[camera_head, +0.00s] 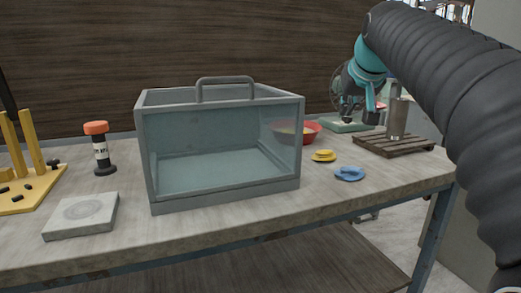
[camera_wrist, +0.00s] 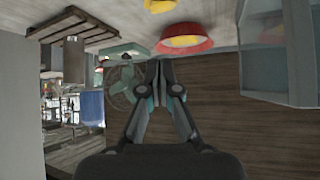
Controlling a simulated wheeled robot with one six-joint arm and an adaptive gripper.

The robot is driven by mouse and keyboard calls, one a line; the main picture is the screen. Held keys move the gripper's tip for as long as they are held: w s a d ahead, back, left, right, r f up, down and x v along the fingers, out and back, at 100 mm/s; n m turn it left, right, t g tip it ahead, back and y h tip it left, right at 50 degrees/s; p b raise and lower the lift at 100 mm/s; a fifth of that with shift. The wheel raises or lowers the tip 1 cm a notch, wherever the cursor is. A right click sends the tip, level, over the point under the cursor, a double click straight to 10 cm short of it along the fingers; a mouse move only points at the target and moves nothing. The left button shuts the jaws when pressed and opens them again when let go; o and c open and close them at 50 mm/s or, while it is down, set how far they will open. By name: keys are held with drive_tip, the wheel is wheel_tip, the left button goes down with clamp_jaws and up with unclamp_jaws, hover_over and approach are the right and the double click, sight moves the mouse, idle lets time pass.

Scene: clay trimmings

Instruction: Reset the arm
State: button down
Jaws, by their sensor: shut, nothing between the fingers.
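My gripper (camera_head: 347,108) is raised over the back right of the workbench, at the end of my dark, ribbed arm with a teal section. In the wrist view, which looks upside down, its two fingers (camera_wrist: 160,64) come together with nothing held between them. The fingertips point toward the wood-panelled wall, and the red bowl (camera_wrist: 185,44) shows just beyond them. Part of the gripper blends with the fan behind it in the head view.
A glass-sided box (camera_head: 225,197) with a handle fills the bench middle. Right of it are a yellow piece (camera_head: 324,156), a blue piece (camera_head: 349,174), a red bowl (camera_head: 311,131) and a slatted board (camera_head: 390,147) bearing a metal cylinder (camera_head: 397,118).

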drive_tip(key=s+a+f+g, duration=0.3)
drive_tip(key=s+f, duration=2.7)
drive_tip(key=f, duration=0.1)
drive_tip(key=shift+g, duration=0.4)
